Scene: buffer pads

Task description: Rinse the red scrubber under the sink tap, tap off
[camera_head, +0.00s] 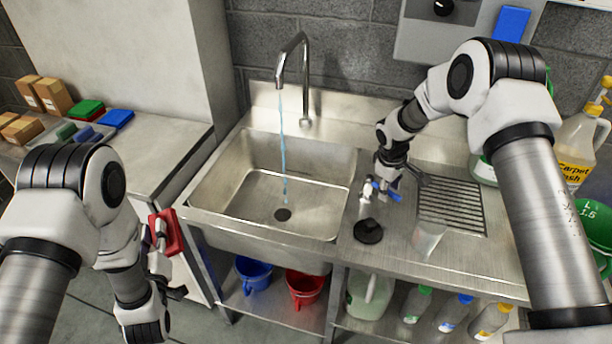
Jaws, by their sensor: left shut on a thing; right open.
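The red scrubber (173,232) is in my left gripper (161,238), which is shut on it. It is held upright to the left of the sink (240,190), outside the basin and apart from the water. The curved metal tap (305,75) stands behind the basin. A thin blue stream of water (283,150) runs from its spout down to the dark drain (283,214). My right gripper (384,184) is open, right of the basin, close to a small blue handle (392,195); I cannot tell whether they touch.
A black round piece (368,231) and a clear cup (429,238) stand on the counter by the ribbed drainboard (455,205). A Carpet Wash bottle (574,155) stands at the right. Blue (252,273) and red buckets (304,288) sit below. Boxes (52,95) and coloured pads (87,110) lie at the left.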

